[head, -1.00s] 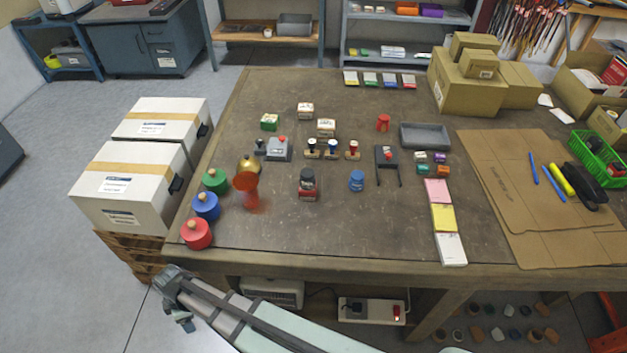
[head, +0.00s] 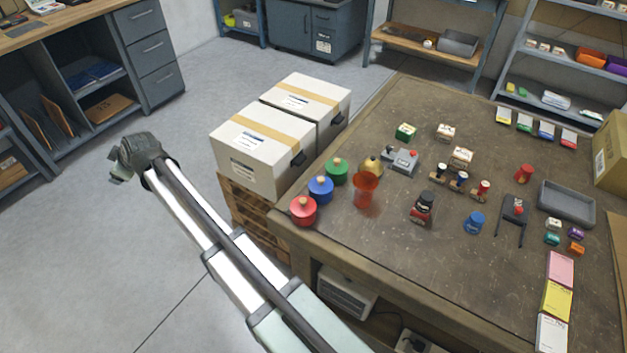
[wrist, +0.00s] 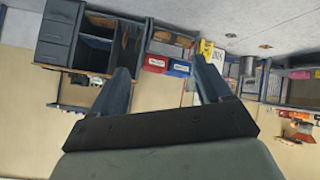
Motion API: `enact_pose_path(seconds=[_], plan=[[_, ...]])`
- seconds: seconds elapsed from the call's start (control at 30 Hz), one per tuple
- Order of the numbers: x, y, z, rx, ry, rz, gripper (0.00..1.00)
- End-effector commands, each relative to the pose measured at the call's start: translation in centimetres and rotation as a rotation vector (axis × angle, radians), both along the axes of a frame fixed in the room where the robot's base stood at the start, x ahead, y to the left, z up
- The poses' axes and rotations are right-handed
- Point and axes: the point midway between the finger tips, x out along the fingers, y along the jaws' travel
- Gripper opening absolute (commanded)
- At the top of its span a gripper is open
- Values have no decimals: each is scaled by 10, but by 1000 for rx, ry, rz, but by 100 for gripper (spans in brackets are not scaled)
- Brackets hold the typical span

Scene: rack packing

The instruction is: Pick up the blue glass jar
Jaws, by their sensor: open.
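Two blue things on the workbench could be the blue jar. One is a small blue jar-like container (head: 475,223) standing upright near the middle front. The other is a round blue pot with a wooden knob (head: 321,189), between a red one (head: 303,210) and a green one (head: 337,171) at the left edge. I cannot tell which is glass. My gripper (head: 122,158) is out over the floor, left of the bench and far from both. In the wrist view my gripper (wrist: 162,72) is open with nothing between its fingers; neither blue thing shows there.
A see-through red-orange vessel (head: 366,190) and a dark bottle (head: 422,208) stand close to the blue things. White boxes (head: 250,150) on a pallet stand beside the bench's left edge. Stamps (head: 461,180) and a grey tray (head: 567,204) lie farther right. The floor around my gripper is clear.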

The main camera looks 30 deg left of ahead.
Motion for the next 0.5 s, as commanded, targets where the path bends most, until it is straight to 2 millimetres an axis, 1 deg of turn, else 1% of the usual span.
enact_pose_path(seconds=[0.03, 0.13, 0.17, 0.2, 0.3, 0.37, 0.47, 0.5], plan=[[3, 5, 15, 18, 0, -4, 78], [14, 7, 40, 44, 0, -18, 78], [21, 6, 47, 48, -2, -24, 78], [33, 2, 56, 50, -6, -33, 78], [64, -12, 64, 37, -18, -55, 78], [83, -23, 66, 25, -27, -68, 78], [118, -45, 66, -6, -43, -92, 78], [134, -57, 65, -22, -49, -103, 78]])
